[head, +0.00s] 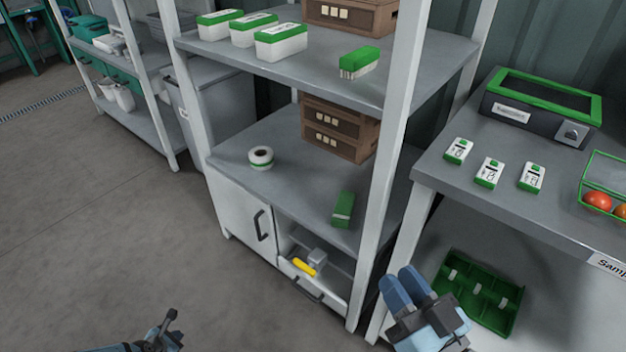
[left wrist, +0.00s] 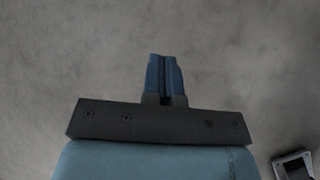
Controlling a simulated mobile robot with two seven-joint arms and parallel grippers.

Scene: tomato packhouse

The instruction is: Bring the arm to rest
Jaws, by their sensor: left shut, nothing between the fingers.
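My left gripper (left wrist: 165,60) shows in the left wrist view with its two blue fingers together and nothing between them. It is over bare grey floor. In the head view, my left arm (head: 125,347) shows only in part at the bottom left edge, away from the shelves. My right gripper (head: 404,276) is at the lower right of the head view, in front of the green divided tray below the bench. Its two blue fingers lie side by side and look closed, with nothing seen between them.
A shelf unit (head: 290,185) holds boxes, crates and a tape roll (head: 260,158). Its low drawer (head: 312,288) is open, with a yellow-handled tool (head: 304,266) inside. The bench (head: 450,185) and green tray (head: 478,290) are close to my right gripper. Floor at left is clear.

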